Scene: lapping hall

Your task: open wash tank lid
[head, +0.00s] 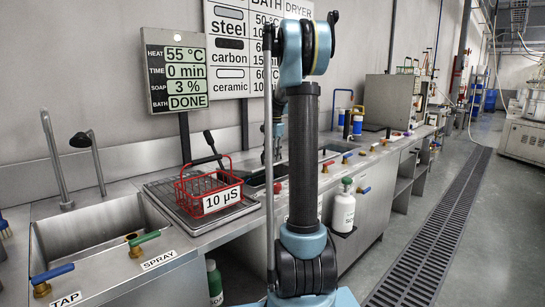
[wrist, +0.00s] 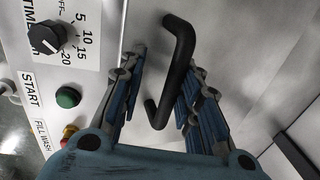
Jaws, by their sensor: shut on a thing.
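In the wrist view a black bar handle (wrist: 181,65) stands on a bare metal lid (wrist: 245,60). My gripper (wrist: 165,70) has its blue fingers on either side of the handle and is shut on it. The lid's edges are mostly out of the wrist view, so I cannot tell how far it is raised. In the head view my arm stands in front of the tank area and hides the gripper and most of the lid. A wall display (head: 178,72) reads 55 °C, 0 min, 3 % soap and DONE.
In the wrist view a panel left of the handle carries a timer knob (wrist: 46,37) and a green button (wrist: 68,97). In the head view a red wire basket (head: 207,190) stands left of my arm, beside a sink (head: 85,235). A white bottle (head: 343,208) hangs at the bench front.

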